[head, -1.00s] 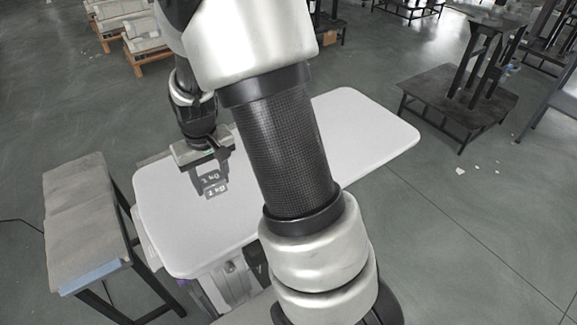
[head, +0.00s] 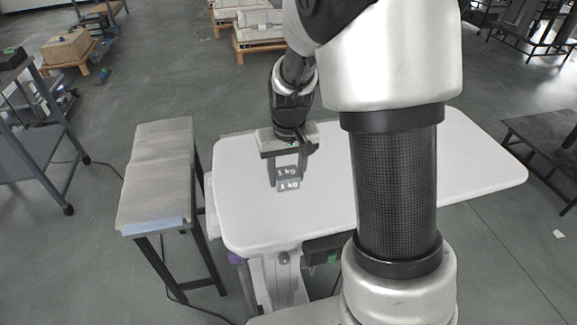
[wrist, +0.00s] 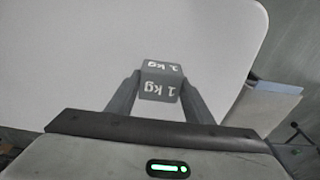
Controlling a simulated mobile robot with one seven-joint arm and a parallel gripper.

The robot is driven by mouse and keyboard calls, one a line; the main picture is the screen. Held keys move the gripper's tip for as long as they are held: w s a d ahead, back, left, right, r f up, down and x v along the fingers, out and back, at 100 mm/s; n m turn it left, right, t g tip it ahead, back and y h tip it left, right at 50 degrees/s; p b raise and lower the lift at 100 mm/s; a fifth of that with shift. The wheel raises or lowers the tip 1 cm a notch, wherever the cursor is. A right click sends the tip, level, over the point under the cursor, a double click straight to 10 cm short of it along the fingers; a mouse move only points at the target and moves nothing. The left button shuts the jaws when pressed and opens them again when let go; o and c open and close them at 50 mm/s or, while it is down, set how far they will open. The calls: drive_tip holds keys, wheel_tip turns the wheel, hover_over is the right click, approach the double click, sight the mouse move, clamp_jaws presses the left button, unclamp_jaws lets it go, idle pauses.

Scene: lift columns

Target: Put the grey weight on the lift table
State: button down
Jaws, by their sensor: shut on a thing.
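The grey weight (head: 288,179), a block marked "1 kg", is between the fingers of my gripper (head: 289,172). In the wrist view the weight (wrist: 161,82) sits between the two fingertips of my gripper (wrist: 160,88), which are shut on it. The white lift table (head: 420,180) lies under the weight, and its top (wrist: 70,60) fills most of the wrist view. I cannot tell whether the weight touches the table top or hangs just above it. The weight is over the left part of the table.
A narrow bench with a grey top (head: 158,170) stands left of the lift table, close to its edge. A dark metal cart (head: 30,150) is further left. A dark platform (head: 548,145) is at the right. The visible table top is otherwise clear.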

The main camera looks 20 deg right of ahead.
sight(287, 185)
drive_tip(key=shift+f+b, duration=0.5)
drive_tip(key=shift+f, duration=1.35)
drive_tip(key=shift+f, duration=0.15)
drive_tip(key=c, duration=0.9)
unclamp_jaws()
